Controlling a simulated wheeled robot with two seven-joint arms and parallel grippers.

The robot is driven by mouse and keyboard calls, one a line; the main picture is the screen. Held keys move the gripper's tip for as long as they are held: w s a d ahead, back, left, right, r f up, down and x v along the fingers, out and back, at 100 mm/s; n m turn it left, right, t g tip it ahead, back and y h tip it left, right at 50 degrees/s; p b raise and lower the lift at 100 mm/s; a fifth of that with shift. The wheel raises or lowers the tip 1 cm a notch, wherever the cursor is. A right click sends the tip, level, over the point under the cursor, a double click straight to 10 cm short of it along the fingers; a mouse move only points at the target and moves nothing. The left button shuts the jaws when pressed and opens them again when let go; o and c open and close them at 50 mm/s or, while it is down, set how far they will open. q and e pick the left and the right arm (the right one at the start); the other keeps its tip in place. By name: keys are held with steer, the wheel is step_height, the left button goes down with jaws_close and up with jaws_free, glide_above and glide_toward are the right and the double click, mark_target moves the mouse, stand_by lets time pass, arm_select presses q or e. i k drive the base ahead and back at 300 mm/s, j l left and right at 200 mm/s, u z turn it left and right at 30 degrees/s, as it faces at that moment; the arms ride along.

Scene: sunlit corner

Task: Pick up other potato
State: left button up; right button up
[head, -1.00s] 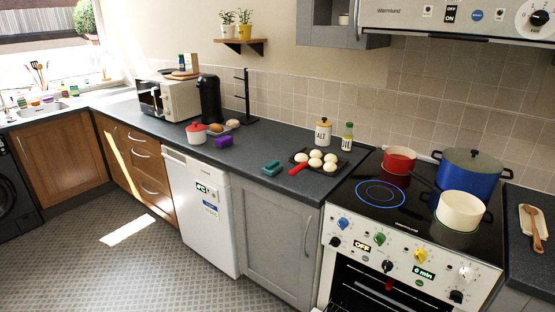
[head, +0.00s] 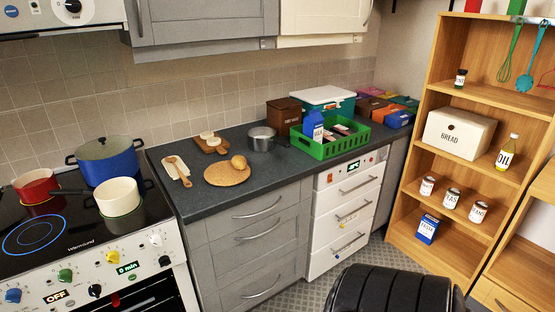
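A potato (head: 239,162) sits on a round cork-coloured mat (head: 226,174) on the dark worktop, right of the stove in the head view. It is the one potato I can make out now. Neither of my grippers is in view, so I cannot see whether they are open or hold anything.
The stove (head: 60,235) carries a blue pot (head: 108,165), a cream pot (head: 119,198) and a red pot (head: 36,186). Near the mat are cutting boards (head: 209,145), a metal pot (head: 262,140) and a green crate (head: 330,148). A black ribbed object (head: 390,292) blocks the front floor.

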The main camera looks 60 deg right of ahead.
mark_target(238, 162)
steer(key=z, duration=1.6)
steer(key=i+l, duration=0.2)
steer(key=l, duration=0.15)
steer(key=i+l+u, duration=0.1)
steer(key=l, duration=0.2)
steer(key=i+l, duration=0.4)
steer(key=l, duration=0.3)
steer(key=i+l+u, duration=0.1)
steer(key=l, duration=0.25)
steer(key=i, duration=0.1)
